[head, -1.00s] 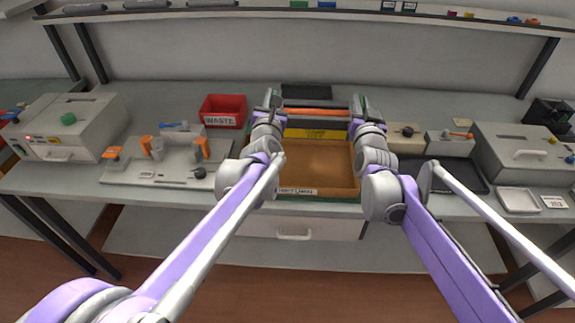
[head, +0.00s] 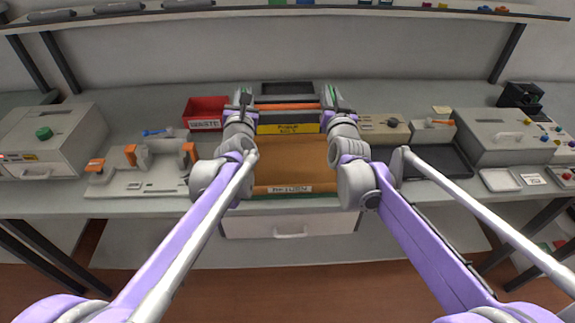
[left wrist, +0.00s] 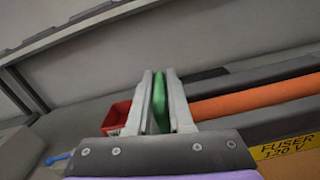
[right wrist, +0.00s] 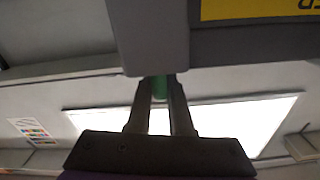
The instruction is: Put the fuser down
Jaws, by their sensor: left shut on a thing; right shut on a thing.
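The fuser is a long dark grey bar with an orange roller (head: 287,106) and a yellow label (head: 288,129). It spans between my two grippers at the back of a brown mat (head: 290,174); I cannot tell whether it touches the surface. My left gripper (head: 243,98) is shut on the green tab at its left end; the tab (left wrist: 160,100) shows between the fingers in the left wrist view. My right gripper (head: 331,98) is shut on the right green tab (right wrist: 160,86). The fuser's dark body (right wrist: 240,45) fills the top of the right wrist view.
A red waste bin (head: 206,112) stands left of the fuser, with a grey fixture with orange clamps (head: 140,170) in front. Grey boxes (head: 385,128) and a dark tray (head: 440,160) lie to the right. A dark block (head: 287,88) is behind the fuser. The mat's middle is clear.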

